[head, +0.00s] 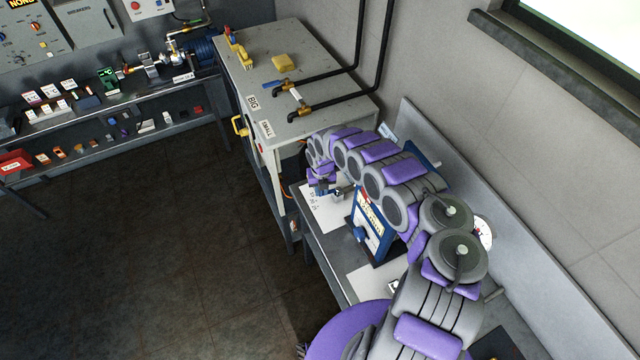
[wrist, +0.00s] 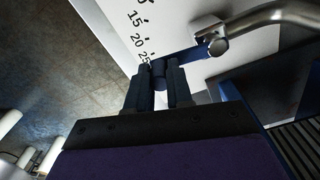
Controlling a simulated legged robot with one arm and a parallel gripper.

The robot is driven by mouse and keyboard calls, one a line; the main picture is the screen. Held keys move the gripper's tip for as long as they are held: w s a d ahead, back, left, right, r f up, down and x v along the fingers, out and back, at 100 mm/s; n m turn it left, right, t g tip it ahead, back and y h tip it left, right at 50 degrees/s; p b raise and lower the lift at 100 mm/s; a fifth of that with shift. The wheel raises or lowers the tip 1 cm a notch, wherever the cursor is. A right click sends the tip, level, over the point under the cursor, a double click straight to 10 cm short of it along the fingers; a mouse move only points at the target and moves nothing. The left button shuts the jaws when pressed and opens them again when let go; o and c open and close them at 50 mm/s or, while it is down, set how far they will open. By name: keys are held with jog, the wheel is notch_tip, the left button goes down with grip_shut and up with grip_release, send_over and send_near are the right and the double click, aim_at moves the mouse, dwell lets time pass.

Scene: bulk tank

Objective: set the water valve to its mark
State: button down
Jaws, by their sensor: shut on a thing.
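My gripper (wrist: 160,80) is shut on the blue lever (wrist: 193,55) of the water valve, near the lever's end. The lever runs up and right to a bent metal pipe (wrist: 270,20). Behind it is a white plate (wrist: 180,22) with black marks; 15, 20 and 25 can be read. The gripped end of the lever is close to the 25. In the head view my gripper (head: 322,184) is at the side bench, over the white plate (head: 322,213). There the arm partly covers the valve, and the lever's exact setting cannot be read.
A blue device (head: 370,230) stands on the bench close to my arm. A grey cabinet (head: 285,50) with black pipes is behind, and the wall is to the right. A shelf bench (head: 100,110) with small items is at the far left. The floor between is clear.

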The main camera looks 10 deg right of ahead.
jog(key=shift+s+d+n+p, duration=0.2)
jog(key=shift+s+n+p, duration=0.1)
jog(key=shift+n, duration=0.1)
jog(key=shift+s+a, duration=0.1)
jog(key=shift+a, duration=0.05)
jog(key=c, duration=1)
grip_release()
jog(key=shift+r, duration=0.1)
notch_tip(320, 180, up, 17)
jog(key=shift+r, duration=0.1)
